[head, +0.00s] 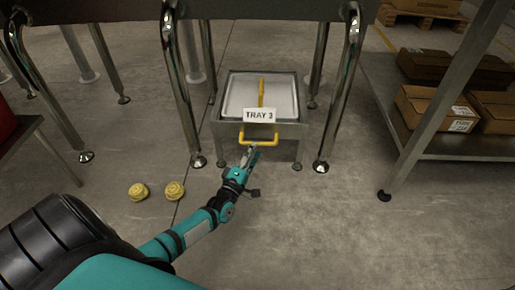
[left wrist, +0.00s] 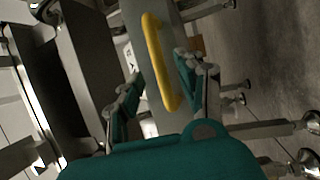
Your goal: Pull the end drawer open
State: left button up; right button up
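The end drawer (head: 230,95) is a grey metal tray under the machine, with a white label reading TRAY 3 (head: 261,116) on its front. A yellow bar handle (head: 273,137) sticks out below the label. It also shows in the left wrist view as a yellow bar (left wrist: 159,62). My left gripper (head: 252,150) is just in front of the handle. In the left wrist view my left gripper (left wrist: 160,88) is open, with the handle's near end between its spread fingers and no clear contact. My right gripper is not in view.
Metal legs (head: 180,85) stand on both sides of the drawer. A shelf at right holds cardboard boxes (head: 436,108). Two yellow round objects (head: 174,190) lie on the floor at left. The floor in front of the drawer is clear to the right.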

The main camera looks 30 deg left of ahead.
pick_arm(q)
jog(key=shift+b+x, duration=0.65)
jog(key=shift+x, duration=1.45)
jog(key=shift+c, duration=0.5)
grip_shut()
